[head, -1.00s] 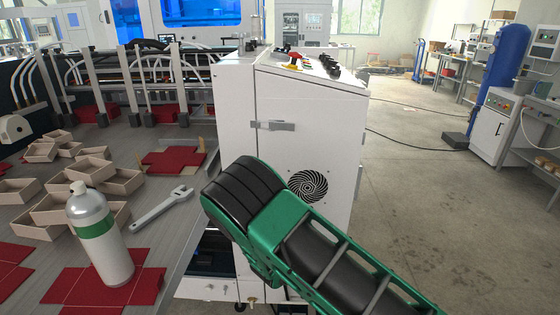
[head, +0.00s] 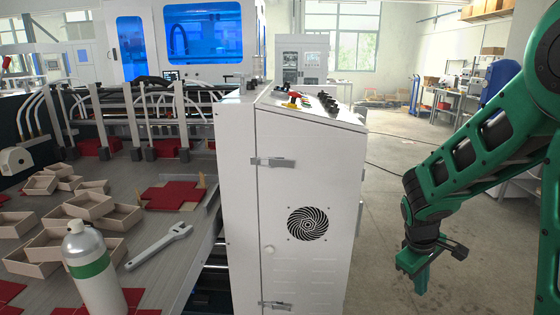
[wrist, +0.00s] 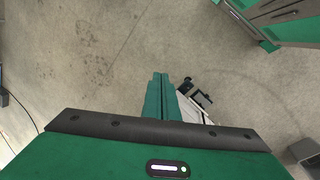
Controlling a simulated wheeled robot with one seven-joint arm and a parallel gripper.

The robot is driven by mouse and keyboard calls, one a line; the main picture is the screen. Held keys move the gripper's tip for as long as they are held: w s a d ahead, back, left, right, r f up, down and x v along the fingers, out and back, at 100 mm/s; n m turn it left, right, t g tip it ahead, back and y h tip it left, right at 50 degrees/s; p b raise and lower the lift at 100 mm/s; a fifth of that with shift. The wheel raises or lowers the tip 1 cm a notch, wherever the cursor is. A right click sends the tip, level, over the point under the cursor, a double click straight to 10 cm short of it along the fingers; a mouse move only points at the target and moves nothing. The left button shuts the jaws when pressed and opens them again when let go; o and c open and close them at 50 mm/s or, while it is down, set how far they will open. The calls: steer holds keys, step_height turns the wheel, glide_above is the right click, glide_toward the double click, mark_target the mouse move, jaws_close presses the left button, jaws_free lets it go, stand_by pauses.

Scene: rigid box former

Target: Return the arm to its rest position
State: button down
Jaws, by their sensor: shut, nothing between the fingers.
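My gripper (head: 416,272) hangs at the end of my green and black arm, on the right of the head view, pointing down over the open floor. It is to the right of the white machine cabinet and apart from it. In the wrist view, my gripper's fingers (wrist: 161,98) are together with nothing between them. Bare concrete floor (wrist: 110,60) shows below them.
The white cabinet (head: 305,180) with a fan grille and emergency stop stands in the middle.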

steer(key=s+d+r+m+y, duration=0.1)
steer(key=s+r+m, duration=0.2)
steer(key=s, duration=0.5)
steer(key=s+d+r+m+y, duration=0.1)
steer(key=s+r+m, duration=0.3)
steer(key=s, duration=0.4)
steer(key=s+d+r+m+y, duration=0.1)
steer(key=s+r+m, duration=0.3)
steer(key=s, duration=0.5)
steer(key=shift+d+m+g, duration=0.4)
steer(key=shift+d+m, duration=0.2)
steer(key=shift+d, duration=0.15)
steer(key=shift+r, duration=0.1)
